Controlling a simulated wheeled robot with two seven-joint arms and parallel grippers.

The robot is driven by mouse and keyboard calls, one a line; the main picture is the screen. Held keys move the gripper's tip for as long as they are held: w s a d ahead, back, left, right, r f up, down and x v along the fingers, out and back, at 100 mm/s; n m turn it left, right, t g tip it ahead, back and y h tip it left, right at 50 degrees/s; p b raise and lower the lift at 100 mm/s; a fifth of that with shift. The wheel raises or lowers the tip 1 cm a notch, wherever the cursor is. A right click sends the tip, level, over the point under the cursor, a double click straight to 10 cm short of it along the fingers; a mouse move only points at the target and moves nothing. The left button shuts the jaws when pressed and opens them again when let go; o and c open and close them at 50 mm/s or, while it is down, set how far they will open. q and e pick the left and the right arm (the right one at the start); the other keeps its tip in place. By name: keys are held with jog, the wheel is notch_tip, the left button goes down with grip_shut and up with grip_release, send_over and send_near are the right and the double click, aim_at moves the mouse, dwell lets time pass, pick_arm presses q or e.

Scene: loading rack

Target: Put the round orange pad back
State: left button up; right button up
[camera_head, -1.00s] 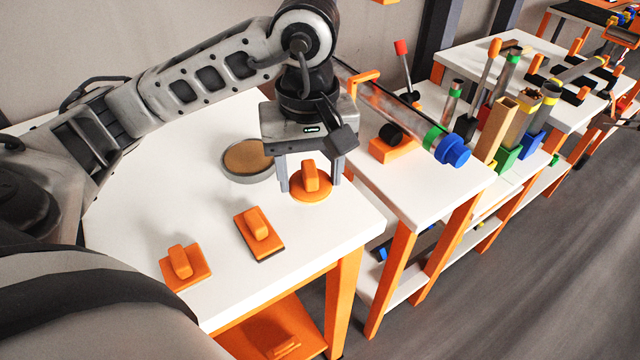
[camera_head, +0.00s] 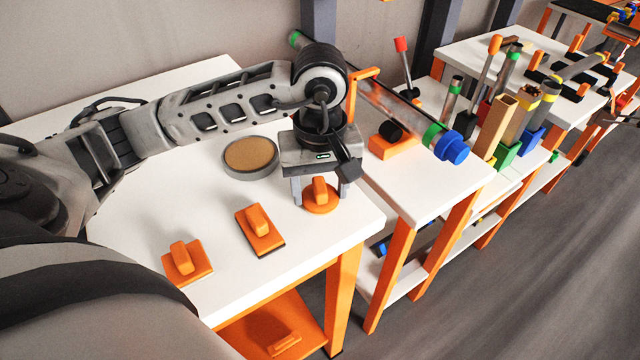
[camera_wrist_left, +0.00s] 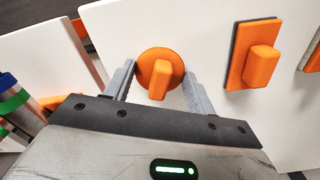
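The round orange pad (camera_head: 320,197), a disc with an upright orange block on top, is at the table's right part, near its right edge. My left gripper (camera_head: 319,204) comes down over it with a finger at each side of the disc. In the left wrist view the pad (camera_wrist_left: 160,72) lies between the fingertips (camera_wrist_left: 160,70), which meet the disc's rim; the block stands clear of both fingers. I cannot tell whether the pad rests on the white table (camera_head: 215,215) or is just above it. My right gripper is not in view.
Two square-edged orange pads (camera_head: 261,230) (camera_head: 187,262) sit to the left, in a row with the round one. A grey round dish (camera_head: 251,172) with a brown inside is behind them. To the right stand an orange tube holder (camera_head: 392,148) and a long clear tube (camera_head: 400,108).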

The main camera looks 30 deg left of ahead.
aim_at(320, 186)
pick_arm(q)
jog(key=o, duration=0.4)
notch_tip(320, 186, up, 12)
jog(key=shift+r+p, duration=0.2)
jog(key=shift+p, duration=0.3)
dwell(0.4)
